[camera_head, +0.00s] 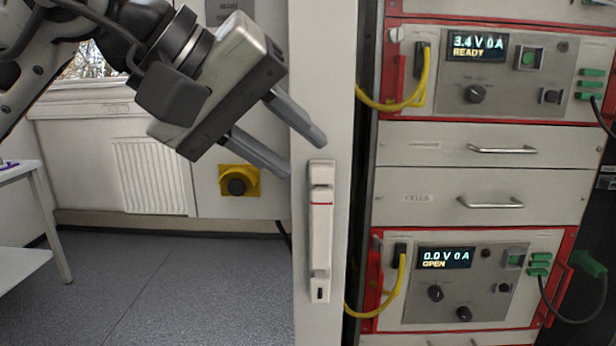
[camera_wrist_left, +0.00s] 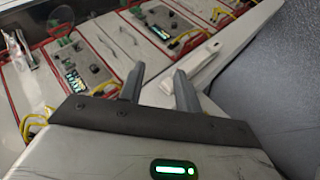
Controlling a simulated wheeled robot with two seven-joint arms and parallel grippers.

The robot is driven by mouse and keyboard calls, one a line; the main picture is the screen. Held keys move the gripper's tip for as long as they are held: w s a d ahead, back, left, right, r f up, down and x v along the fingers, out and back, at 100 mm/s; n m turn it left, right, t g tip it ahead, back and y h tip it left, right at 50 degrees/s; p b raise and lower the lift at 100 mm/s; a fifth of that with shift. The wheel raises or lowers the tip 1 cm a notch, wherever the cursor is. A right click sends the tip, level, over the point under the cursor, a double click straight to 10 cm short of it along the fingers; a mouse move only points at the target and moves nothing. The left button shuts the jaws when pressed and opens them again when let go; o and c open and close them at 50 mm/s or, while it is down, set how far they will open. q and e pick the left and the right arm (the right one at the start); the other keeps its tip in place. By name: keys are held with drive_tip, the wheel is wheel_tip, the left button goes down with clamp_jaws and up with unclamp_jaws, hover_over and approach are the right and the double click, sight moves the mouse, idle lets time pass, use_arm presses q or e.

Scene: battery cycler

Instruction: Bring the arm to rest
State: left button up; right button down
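My left gripper (camera_head: 306,158) comes in from the upper left in the head view. Its two grey fingers are spread apart with nothing between them. It hangs in front of the edge of a white cabinet door, above and left of a white door handle (camera_head: 321,235). In the left wrist view the open fingers (camera_wrist_left: 158,84) point towards the cabinet, and the handle (camera_wrist_left: 203,66) shows just beyond them. I cannot tell whether a finger touches the door. My right gripper is in neither view.
The upper cycler unit (camera_head: 505,85) reads 3.4 V 0 A READY. The lower unit (camera_head: 470,290) reads 0.0 V 0 A OPEN. Drawers with handles (camera_head: 500,150) lie between them. A yellow knob plate (camera_head: 238,181) is on the wall. A white table (camera_head: 28,170) stands at far left. The floor between is clear.

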use_arm(q)
drive_tip(key=s+d+f+n+g+h, duration=0.5)
drive_tip(key=d+n+g+h, duration=0.2)
drive_tip(key=n+g+h, duration=0.25)
drive_tip(key=w+a+f+m+t+y, duration=0.2)
drive_tip(key=w+a+f+m+t, duration=0.2)
drive_tip(key=f+m+t, duration=0.5)
drive_tip(key=w+a+f+m+t+y, duration=0.2)
drive_tip(key=w+a+f+m+t, duration=0.15)
drive_tip(key=m+t, duration=0.55)
drive_tip(key=w+a+f+m+t+y, duration=0.25)
drive_tip(key=a+f+m+t, duration=0.25)
drive_tip(key=f+m, duration=0.5)
drive_tip(key=s+a+f+n+g+y, duration=0.2)
drive_tip(key=s+f+n, duration=0.3)
drive_tip(key=f, duration=0.4)
drive_tip(key=s+a+f+n+g+y, duration=0.3)
drive_tip(key=s+f+n, duration=0.2)
drive_tip(key=f, duration=0.3)
drive_tip(key=s+a+f+n+g+y, duration=0.2)
drive_tip(key=s+f+n, duration=0.3)
drive_tip(key=f, duration=0.4)
drive_tip(key=shift+s+a+f+n+g+y, duration=0.15)
drive_tip(key=shift+s+f+n+g+y, duration=0.2)
drive_tip(key=shift+s+g+y, duration=0.35)
drive_tip(key=shift+w, duration=0.15)
